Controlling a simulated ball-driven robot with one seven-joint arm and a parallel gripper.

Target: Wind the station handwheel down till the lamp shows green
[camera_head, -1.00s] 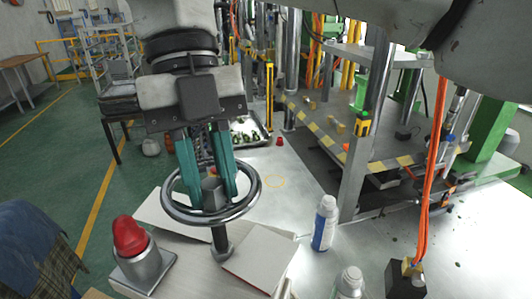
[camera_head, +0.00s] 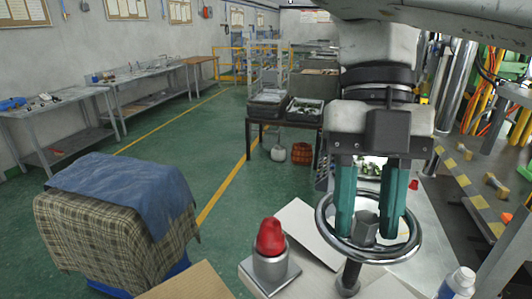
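The steel handwheel (camera_head: 412,246) has a round rim and a hexagonal hub (camera_head: 364,229) on an upright stem, near the lower right. My gripper (camera_head: 368,236) points down into the wheel from above. Its two teal fingers are inside the rim, one on each side of the hub. They stand apart with the hub between them; whether they press on it is not clear. The lamp (camera_head: 271,237) has a red dome on a grey metal base and stands left of the wheel. No green shows on it.
A stool or box draped with plaid and blue cloth (camera_head: 115,225) stands at the left. Grey workbenches (camera_head: 75,95) line the left wall. A black table (camera_head: 256,125) with trays stands behind. A white bottle (camera_head: 457,284) is at the lower right. Green floor lies open in the middle.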

